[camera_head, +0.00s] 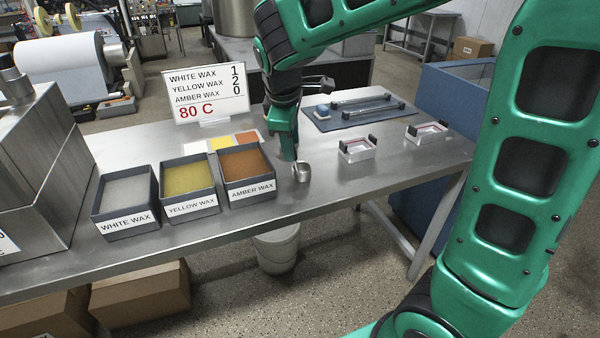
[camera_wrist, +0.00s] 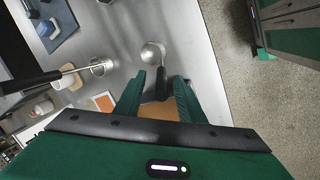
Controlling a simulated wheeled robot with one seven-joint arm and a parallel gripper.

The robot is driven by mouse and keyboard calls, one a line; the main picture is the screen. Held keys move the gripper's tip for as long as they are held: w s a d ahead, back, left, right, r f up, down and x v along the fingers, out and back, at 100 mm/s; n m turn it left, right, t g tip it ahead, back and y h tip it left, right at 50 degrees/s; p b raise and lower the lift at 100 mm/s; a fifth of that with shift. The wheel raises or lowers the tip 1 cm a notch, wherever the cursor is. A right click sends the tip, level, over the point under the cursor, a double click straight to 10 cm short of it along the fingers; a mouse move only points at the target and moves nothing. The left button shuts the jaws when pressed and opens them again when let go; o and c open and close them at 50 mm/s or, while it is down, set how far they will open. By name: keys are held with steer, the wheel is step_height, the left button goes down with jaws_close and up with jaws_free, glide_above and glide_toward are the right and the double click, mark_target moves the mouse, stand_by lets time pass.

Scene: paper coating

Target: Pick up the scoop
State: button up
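The scoop is a small metal cup (camera_head: 302,172) on the steel table, just right of the amber wax tray (camera_head: 249,172). In the wrist view its round cup (camera_wrist: 152,53) lies ahead of my fingertips. Its dark handle (camera_wrist: 161,84) runs back between the two green fingers, with a gap seeming to show on each side. My gripper (camera_head: 289,156) points down close beside the cup; it also shows in the wrist view (camera_wrist: 161,80), open around the handle. In the head view the gripper hides most of the handle.
Yellow (camera_head: 189,187) and white (camera_head: 125,200) wax trays stand left of the amber one. A sign (camera_head: 206,93) stands behind. Two small frames (camera_head: 357,150) (camera_head: 427,132) and a dark mat (camera_head: 360,118) lie right. A ladle-like tool (camera_wrist: 102,67) shows in the wrist view.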

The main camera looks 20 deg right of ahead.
steer(key=shift+s+x, duration=0.2)
steer(key=shift+x, duration=2.4)
jaws_close()
